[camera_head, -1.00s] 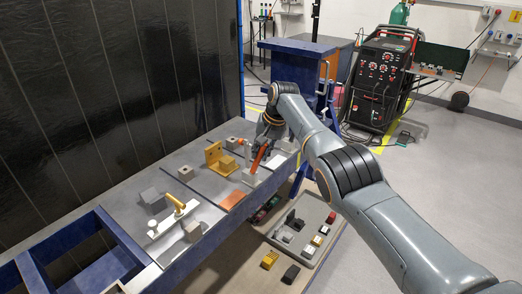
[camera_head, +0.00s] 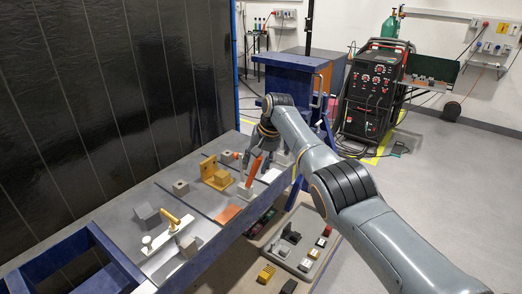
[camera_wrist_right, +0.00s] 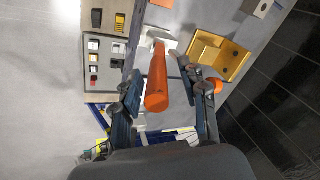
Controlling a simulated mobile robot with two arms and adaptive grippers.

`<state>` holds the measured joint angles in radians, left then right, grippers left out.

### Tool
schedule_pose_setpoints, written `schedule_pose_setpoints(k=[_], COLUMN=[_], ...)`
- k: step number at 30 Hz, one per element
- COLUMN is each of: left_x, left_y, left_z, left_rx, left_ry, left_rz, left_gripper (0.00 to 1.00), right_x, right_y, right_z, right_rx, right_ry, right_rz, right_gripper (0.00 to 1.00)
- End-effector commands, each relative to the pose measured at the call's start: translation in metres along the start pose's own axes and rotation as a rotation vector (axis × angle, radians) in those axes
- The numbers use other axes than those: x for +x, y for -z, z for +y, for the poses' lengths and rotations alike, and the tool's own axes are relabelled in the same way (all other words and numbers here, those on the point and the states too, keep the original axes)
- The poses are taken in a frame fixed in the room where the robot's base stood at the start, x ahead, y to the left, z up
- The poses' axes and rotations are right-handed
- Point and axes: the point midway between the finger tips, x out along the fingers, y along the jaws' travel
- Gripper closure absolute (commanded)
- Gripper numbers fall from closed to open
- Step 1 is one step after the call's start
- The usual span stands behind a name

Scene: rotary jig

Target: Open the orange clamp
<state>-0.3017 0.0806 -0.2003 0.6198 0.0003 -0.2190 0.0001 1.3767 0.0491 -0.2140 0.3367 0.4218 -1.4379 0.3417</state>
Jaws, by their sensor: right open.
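The orange clamp (camera_head: 254,173) stands on the bench near its right edge, its handle raised and tilted, on a pale base. In the right wrist view its handle (camera_wrist_right: 157,82) points toward the camera and lies between the two fingers. My right gripper (camera_head: 262,153) is open at the upper end of the handle. In the wrist view, the fingers of the gripper (camera_wrist_right: 160,77) stand on either side of the handle, with gaps visible. The gripper partly hides the area behind the handle in the head view. My left gripper is not in view.
A yellow angle bracket (camera_head: 215,176) stands just left of the clamp. A second, yellow-handled clamp (camera_head: 171,218) and grey blocks are nearer on the bench. A tray (camera_head: 290,262) of small parts lies below. A dark curtain (camera_head: 110,110) bounds the left.

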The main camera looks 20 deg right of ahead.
Motion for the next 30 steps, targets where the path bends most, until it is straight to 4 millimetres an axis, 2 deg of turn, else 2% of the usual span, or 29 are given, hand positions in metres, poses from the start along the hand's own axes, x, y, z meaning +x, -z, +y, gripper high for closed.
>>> schedule_pose_setpoints(k=[5, 12, 16, 21, 30], left_x=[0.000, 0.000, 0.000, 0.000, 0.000], left_y=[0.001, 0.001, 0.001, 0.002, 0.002], left_z=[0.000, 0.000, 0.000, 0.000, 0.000], left_rx=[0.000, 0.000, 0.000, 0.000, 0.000], left_ry=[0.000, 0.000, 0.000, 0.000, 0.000], left_rz=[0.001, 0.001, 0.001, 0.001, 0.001], left_gripper=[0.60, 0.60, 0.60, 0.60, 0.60], right_x=[-0.022, -0.077, -0.097, -0.109, -0.111], right_y=[0.001, 0.001, 0.001, 0.000, 0.000], right_z=[0.001, 0.000, -0.001, -0.001, -0.001], right_rx=[0.000, 0.000, 0.000, 0.001, 0.000], right_ry=[0.000, 0.000, 0.000, -0.001, -0.001], right_rz=[0.005, 0.005, 0.003, 0.001, 0.000], right_gripper=[0.57, 0.57, 0.57, 0.57, 0.57])
